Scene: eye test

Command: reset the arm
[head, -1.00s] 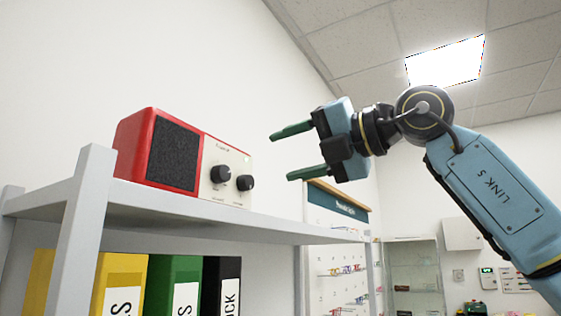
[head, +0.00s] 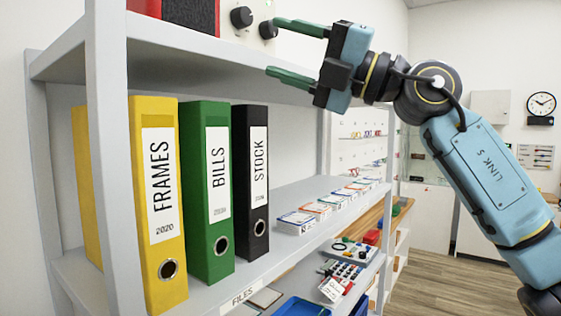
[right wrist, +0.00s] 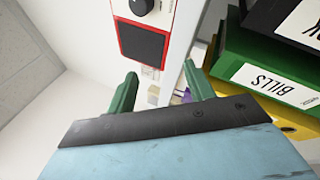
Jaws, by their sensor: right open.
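My right gripper (head: 273,47) is open and empty, its two green fingers apart and pointing left. It is in front of the upper shelf's right part, with the upper fingertip overlapping the radio's right knob in the head view; I cannot tell whether they touch. In the right wrist view, the open fingers (right wrist: 160,75) point toward the radio, with nothing between them. The red and cream radio (head: 191,13) stands on the upper shelf, its top cut off. Its dark grille and a knob show in the right wrist view (right wrist: 143,42). My left gripper is not in view.
The grey shelf unit (head: 108,150) holds yellow (head: 172,287), green (head: 221,265) and black (head: 242,190) binders below the radio. Floor at right is clear.

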